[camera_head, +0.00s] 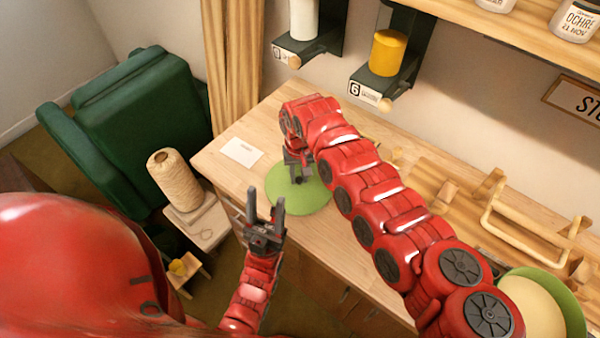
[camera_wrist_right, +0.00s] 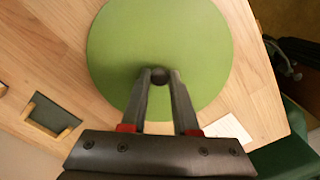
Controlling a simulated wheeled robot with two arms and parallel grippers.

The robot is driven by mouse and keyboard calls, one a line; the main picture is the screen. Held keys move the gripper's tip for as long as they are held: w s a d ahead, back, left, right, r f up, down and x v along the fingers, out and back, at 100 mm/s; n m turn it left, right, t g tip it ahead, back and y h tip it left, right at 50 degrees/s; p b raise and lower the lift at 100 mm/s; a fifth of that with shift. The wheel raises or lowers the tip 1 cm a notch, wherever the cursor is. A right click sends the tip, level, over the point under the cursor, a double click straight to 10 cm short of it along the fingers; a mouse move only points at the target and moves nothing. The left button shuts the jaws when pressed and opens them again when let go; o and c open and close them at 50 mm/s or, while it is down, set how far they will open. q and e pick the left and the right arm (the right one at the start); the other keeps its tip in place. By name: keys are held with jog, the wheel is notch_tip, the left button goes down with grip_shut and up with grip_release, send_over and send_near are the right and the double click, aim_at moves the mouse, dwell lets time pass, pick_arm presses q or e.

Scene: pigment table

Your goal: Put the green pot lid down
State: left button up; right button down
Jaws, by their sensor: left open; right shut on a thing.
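The green pot lid (camera_head: 312,200) is a flat green disc with a dark knob, over the left part of the wooden table. In the right wrist view the lid (camera_wrist_right: 120,50) fills the upper middle. My right gripper (camera_head: 298,178) is shut on the lid's knob (camera_wrist_right: 159,76). I cannot tell whether the lid touches the tabletop. My left gripper (camera_head: 265,208) is open and empty, in front of the table's edge, left of the lid. A green pot (camera_head: 574,305) with pale contents stands at the lower right, partly behind my right arm.
A white card (camera_head: 241,152) lies on the table left of the lid. Wooden frames (camera_head: 530,225) stand on the right half. A yellow cylinder (camera_head: 388,52) sits on a wall bracket. A twine spool (camera_head: 175,180) and green armchair (camera_head: 140,120) are at the left.

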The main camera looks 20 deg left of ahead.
aim_at(299, 179)
jog(key=shift+s+f, duration=0.15)
jog(key=c, duration=0.9)
grip_release()
jog(key=shift+o, duration=1.1)
jog(key=shift+w, duration=0.2)
jog(key=shift+s, duration=0.1)
jog(key=shift+r, duration=0.5)
notch_tip(299, 179, up, 12)
jog(key=b, duration=0.4)
jog(key=shift+f, duration=0.25)
